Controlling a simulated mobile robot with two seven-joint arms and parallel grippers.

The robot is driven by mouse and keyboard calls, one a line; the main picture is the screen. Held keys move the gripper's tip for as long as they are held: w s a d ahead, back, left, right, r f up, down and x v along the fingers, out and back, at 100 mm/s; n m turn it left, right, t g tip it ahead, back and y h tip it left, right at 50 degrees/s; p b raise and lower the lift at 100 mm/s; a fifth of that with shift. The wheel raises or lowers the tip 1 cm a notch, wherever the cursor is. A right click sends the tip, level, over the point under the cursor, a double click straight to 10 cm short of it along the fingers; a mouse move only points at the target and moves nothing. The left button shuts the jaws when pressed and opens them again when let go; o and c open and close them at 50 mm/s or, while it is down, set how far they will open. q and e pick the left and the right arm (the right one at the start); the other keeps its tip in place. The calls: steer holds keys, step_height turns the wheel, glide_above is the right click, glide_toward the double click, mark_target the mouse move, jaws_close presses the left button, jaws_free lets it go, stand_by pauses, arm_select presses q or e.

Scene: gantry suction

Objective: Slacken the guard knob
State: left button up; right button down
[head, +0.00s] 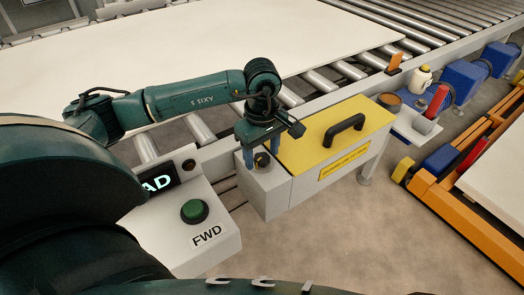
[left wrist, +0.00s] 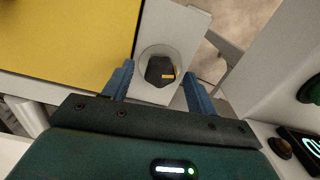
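The guard knob (head: 262,160) is a dark knob on the grey end block (head: 268,190) beside the yellow guard. In the left wrist view the knob (left wrist: 160,71) has a small yellow mark and sits on a pale round base. My left gripper (head: 261,152) points down over it. Its two blue fingers stand apart, one on each side of the knob, with gaps showing in the left wrist view. The yellow guard (head: 315,140) has a black handle (head: 345,130) and looks closed. My right gripper is not in view.
A control box with a green FWD button (head: 194,211) and a lit display (head: 158,183) stands left of the guard. Roller conveyors carry a large pale board (head: 240,45) behind. A small shelf with a white bottle (head: 421,79) and a red cylinder (head: 437,101) is at right.

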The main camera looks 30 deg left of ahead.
mark_target(262, 157)
arm_select(q)
step_height(262, 157, up, 13)
stand_by(0.7)
steer(key=shift+r+p, duration=0.15)
steer(key=shift+p, duration=0.2)
